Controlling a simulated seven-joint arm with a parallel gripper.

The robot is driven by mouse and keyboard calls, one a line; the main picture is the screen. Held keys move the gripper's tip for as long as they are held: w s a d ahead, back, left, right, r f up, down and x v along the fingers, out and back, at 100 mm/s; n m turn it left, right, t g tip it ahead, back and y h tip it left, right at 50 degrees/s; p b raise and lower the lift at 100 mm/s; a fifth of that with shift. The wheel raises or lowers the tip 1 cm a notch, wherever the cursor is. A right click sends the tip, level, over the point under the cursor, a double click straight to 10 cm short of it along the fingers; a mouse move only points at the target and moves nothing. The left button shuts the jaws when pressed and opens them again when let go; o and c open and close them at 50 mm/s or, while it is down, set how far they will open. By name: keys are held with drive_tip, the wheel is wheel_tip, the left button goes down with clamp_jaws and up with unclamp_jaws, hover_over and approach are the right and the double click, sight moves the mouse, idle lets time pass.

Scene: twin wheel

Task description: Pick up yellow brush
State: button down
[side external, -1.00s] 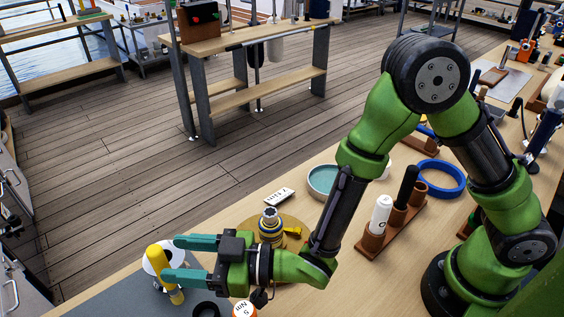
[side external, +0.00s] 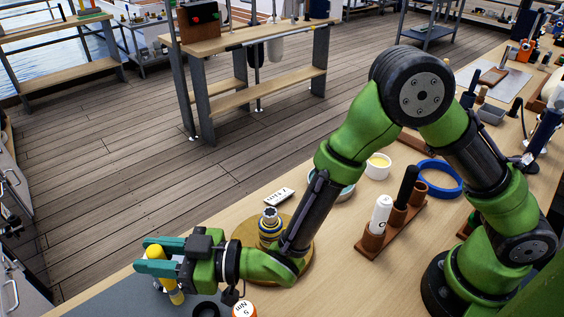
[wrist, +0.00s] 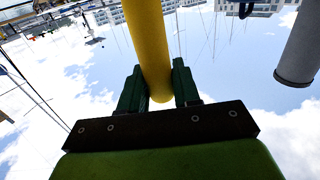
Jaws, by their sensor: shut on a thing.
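The yellow brush (side external: 171,287) has a yellow handle and stands tilted at the front left end of the bench. My gripper (side external: 146,257) has teal fingers, one on each side of the handle, and is shut on it. In the wrist view the yellow handle of the brush (wrist: 148,45) runs down between the two dark green fingers of my gripper (wrist: 159,88).
A round wooden base with a metal fitting (side external: 269,222) stands beside my forearm. A wooden rack (side external: 392,227) holds a white and a black cylinder. A blue ring (side external: 441,178) lies farther back.

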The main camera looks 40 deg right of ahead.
wheel_tip(320, 180, up, 10)
drive_tip(key=shift+r, duration=0.1)
idle(0.5)
drive_tip(key=c, duration=1.4)
unclamp_jaws()
clamp_jaws()
drive_tip(key=w+d+r, duration=0.1)
drive_tip(key=w+r, duration=0.2)
drive_tip(key=w, duration=0.2)
drive_tip(key=shift+w+d+r, duration=0.2)
drive_tip(key=shift+d+r, duration=0.05)
drive_tip(key=shift+r, duration=0.15)
drive_tip(key=shift+f, duration=0.1)
drive_tip(key=shift+f, duration=2.9)
